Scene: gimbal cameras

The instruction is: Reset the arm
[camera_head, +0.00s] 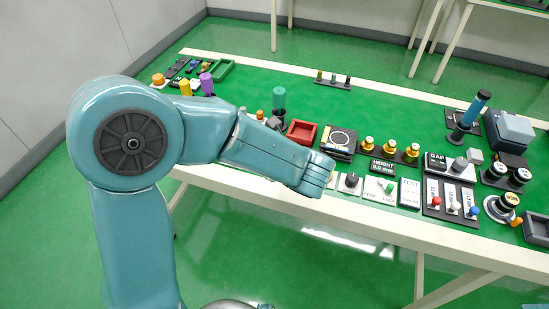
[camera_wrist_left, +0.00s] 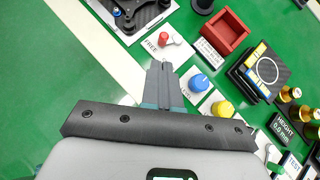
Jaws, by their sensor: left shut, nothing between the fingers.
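My left arm (camera_head: 265,150) comes in from the left and reaches over the front part of the green-topped table (camera_head: 400,112). Its teal wrist end is above the row of controls at the front edge. The fingers do not show clearly there. In the left wrist view, my left gripper (camera_wrist_left: 160,72) is shut with its grey fingers together and nothing between them. The fingertips are above the front controls, left of a blue knob (camera_wrist_left: 199,83) and below a red-topped lever (camera_wrist_left: 164,39). I cannot tell how high they are. My right gripper is in neither view.
A red tray (camera_head: 302,132), a black device with a round plate (camera_head: 338,141) and several brass knobs (camera_head: 411,152) stand behind the wrist. A height display (camera_head: 382,168), slider panel (camera_head: 450,201) and grey box (camera_head: 514,129) stand to the right. The table's back middle is mostly clear.

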